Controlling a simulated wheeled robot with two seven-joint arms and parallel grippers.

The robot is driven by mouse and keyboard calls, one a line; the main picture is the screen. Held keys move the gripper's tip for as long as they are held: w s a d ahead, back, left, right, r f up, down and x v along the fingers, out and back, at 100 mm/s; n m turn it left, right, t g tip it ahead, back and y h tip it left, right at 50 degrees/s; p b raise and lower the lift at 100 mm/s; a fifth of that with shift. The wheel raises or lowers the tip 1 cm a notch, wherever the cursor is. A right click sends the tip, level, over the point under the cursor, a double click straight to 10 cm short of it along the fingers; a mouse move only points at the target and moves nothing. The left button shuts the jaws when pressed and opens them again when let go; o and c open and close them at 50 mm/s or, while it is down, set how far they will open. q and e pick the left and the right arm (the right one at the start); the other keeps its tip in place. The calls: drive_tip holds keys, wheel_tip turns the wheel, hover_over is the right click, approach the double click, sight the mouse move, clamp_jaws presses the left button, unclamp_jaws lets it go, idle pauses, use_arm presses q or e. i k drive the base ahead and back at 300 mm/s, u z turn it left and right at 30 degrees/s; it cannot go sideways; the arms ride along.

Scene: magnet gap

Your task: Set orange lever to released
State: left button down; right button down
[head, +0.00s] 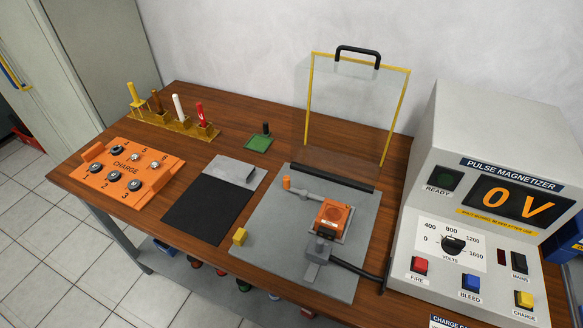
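An orange-tipped lever (287,183) stands at the back left of the grey base plate (272,255). A grey bar runs from near it toward an orange block (333,215) with a round top feature. The block sits in a grey fixture, with a dark grey clamp-like part (318,250) in front of it. I cannot tell from this view which position the lever is in. Neither of my grippers shows in the head view.
A clear yellow-edged guard (385,147) stands raised behind the plate. The pulse magnetizer (430,150) stands on the right, reading 0 V. An orange CHARGE tray (148,185), a black mat (205,212), a green pad (259,144) and a tool rack (172,122) lie left.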

sight(304, 194)
drive_tip(key=z, duration=1)
drive_tip(key=k, duration=0.75)
drive_tip(key=z, duration=0.1)
